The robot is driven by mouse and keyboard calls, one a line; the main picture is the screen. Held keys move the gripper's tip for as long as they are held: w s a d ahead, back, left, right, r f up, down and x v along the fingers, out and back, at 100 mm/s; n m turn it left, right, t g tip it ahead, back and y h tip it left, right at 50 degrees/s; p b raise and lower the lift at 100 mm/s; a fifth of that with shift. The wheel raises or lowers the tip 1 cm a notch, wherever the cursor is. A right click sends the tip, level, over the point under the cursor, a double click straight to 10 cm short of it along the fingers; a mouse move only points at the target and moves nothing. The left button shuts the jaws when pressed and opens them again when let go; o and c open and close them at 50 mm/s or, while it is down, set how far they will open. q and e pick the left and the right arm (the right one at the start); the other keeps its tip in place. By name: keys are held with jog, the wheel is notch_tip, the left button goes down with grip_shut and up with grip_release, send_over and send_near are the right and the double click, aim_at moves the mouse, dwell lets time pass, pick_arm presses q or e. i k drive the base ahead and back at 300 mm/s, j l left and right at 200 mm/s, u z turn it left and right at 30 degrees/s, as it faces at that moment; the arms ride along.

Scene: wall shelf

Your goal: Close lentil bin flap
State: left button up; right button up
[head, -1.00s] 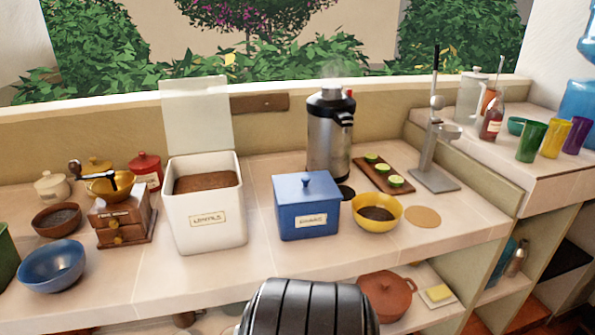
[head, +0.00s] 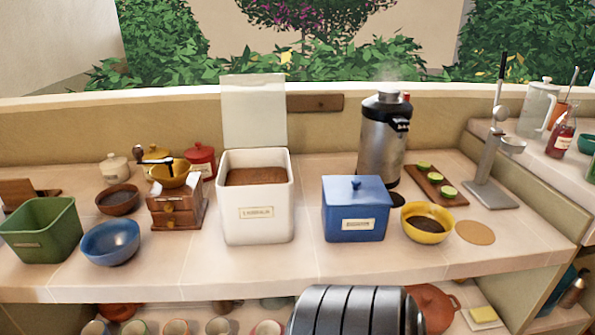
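The lentil bin (head: 255,225) is a white, labelled square bin on the counter, left of the picture's middle. It is filled with brown lentils (head: 256,177). Its pale flap (head: 254,110) stands upright at the back edge, so the bin is open. Neither of my grippers is in view. A dark ribbed rounded part at the bottom centre seems to be mine.
A blue lidded box (head: 345,232) stands right of the bin, and a wooden grinder (head: 178,214) stands left. A yellow bowl (head: 428,223), steel urn (head: 380,140), blue bowl (head: 110,243) and green bin (head: 62,222) share the counter (head: 200,277). Space before the bin is clear.

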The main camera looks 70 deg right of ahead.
aim_at(260, 87)
jog(key=z, duration=2)
